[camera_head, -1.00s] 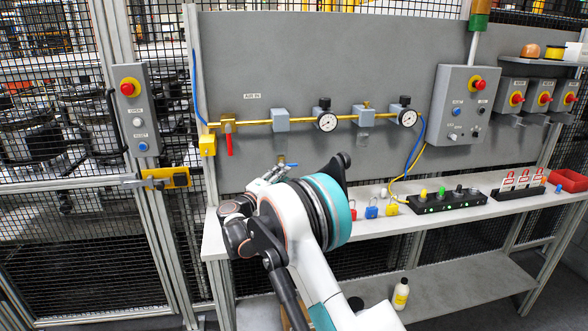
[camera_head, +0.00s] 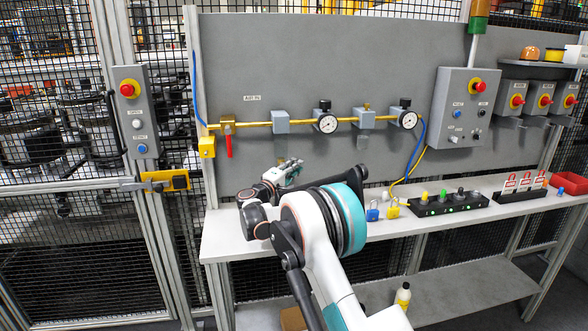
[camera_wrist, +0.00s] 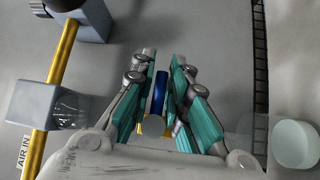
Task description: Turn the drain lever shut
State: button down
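The drain lever (camera_wrist: 160,90) is a blue handle beside a small brass fitting (camera_wrist: 143,127), partly hidden by a grey round end, in the wrist view. My gripper (camera_wrist: 163,62) has its two teal-padded fingers spread, one on each side of the lever, with narrow gaps showing. In the head view, my gripper (camera_head: 293,164) is in front of the grey panel, below the first grey block on the brass air line. The lever cannot be made out there behind my gripper and wrist.
A brass pipe (camera_head: 252,124) crosses the panel, with a red-handled valve (camera_head: 228,138) at left and gauges (camera_head: 327,123) at right. Below is a grey bench (camera_head: 225,238) with padlocks (camera_head: 373,214) and a black indicator strip (camera_head: 448,204). A clear bowl (camera_wrist: 70,115) is close to the left finger.

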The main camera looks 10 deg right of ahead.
jog(key=shift+f+g, duration=0.1)
jog(key=shift+g, duration=0.2)
dwell(0.4)
jog(key=m+y+p, duration=0.1)
jog(key=m+g+p, duration=0.1)
jog(key=f+m+g+y+p, duration=0.1)
jog(key=shift+a+f+y, duration=0.1)
jog(key=shift+a+y, duration=0.15)
jog(key=shift+y, duration=0.05)
jog(key=shift+a+f+m+g+y+p, duration=0.5)
jog(key=shift+m+y+p, duration=0.5)
jog(key=shift+y, duration=0.55)
jog(key=shift+a+f+m+g+y+p, duration=0.25)
jog(key=shift+a+m+y+p, duration=0.5)
jog(key=shift+m+y, duration=0.6)
jog(key=shift+a+f+m+g+y+p, duration=0.45)
jog(key=shift+m+y+p, duration=0.5)
jog(key=shift+y, duration=0.75)
jog(key=shift+a, duration=0.1)
jog(key=c, duration=1.7)
grip_release()
